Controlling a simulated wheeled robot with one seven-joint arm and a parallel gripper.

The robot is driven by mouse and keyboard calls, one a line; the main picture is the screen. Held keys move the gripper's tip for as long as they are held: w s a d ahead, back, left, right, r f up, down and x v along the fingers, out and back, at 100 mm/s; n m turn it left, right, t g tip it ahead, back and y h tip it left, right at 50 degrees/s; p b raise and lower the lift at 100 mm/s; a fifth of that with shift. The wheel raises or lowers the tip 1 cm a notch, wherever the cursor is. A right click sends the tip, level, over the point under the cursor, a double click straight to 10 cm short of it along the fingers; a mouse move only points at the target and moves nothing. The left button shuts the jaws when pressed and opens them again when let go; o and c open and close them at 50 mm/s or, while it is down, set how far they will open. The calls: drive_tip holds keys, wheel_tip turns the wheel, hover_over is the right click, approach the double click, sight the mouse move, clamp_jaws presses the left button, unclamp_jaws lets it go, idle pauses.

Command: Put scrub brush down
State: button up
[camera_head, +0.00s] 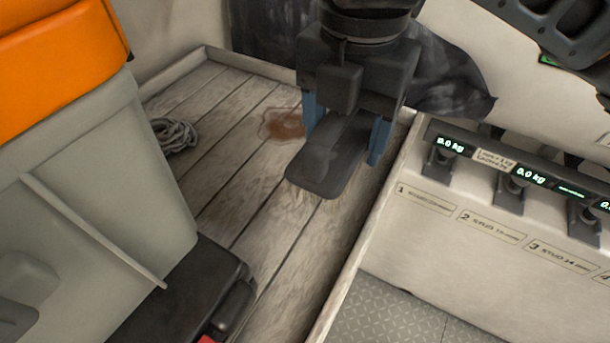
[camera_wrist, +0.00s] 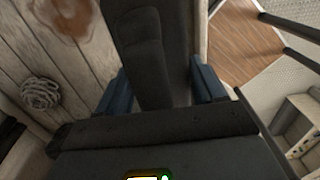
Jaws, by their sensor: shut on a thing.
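The scrub brush (camera_head: 325,162) is a dark grey block with a long flat body. In the head view it hangs in my gripper (camera_head: 345,135), between the two blue fingers, above the wooden plank floor (camera_head: 240,205). Pale bristles seem to show just under its near end. In the wrist view the brush (camera_wrist: 155,60) runs up between the blue fingers of my gripper (camera_wrist: 163,92). My gripper is shut on it. I cannot tell whether the bristles touch the planks.
A brown stain (camera_head: 283,124) and a coiled grey rope (camera_head: 174,135) are on the planks. A white panel with scale readouts (camera_head: 470,190) stands at the right. A grey bin (camera_head: 95,180) with an orange top (camera_head: 60,60) stands at the left. Bare planks lie between.

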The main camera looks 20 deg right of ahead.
sight(306, 157)
drive_tip(key=a+f, duration=0.1)
drive_tip(key=a, duration=0.2)
drive_tip(key=a+f, duration=0.1)
drive_tip(key=shift+s+a+f, duration=0.15)
drive_tip(key=shift+a+f, duration=0.15)
drive_tip(key=shift+f, duration=2.1)
drive_tip(key=shift+f, duration=0.15)
drive_tip(key=o, duration=1.3)
drive_tip(key=shift+c, duration=0.2)
wheel_tip(306, 157, up, 12)
drive_tip(key=shift+r+p, duration=0.2)
drive_tip(key=shift+p, duration=0.2)
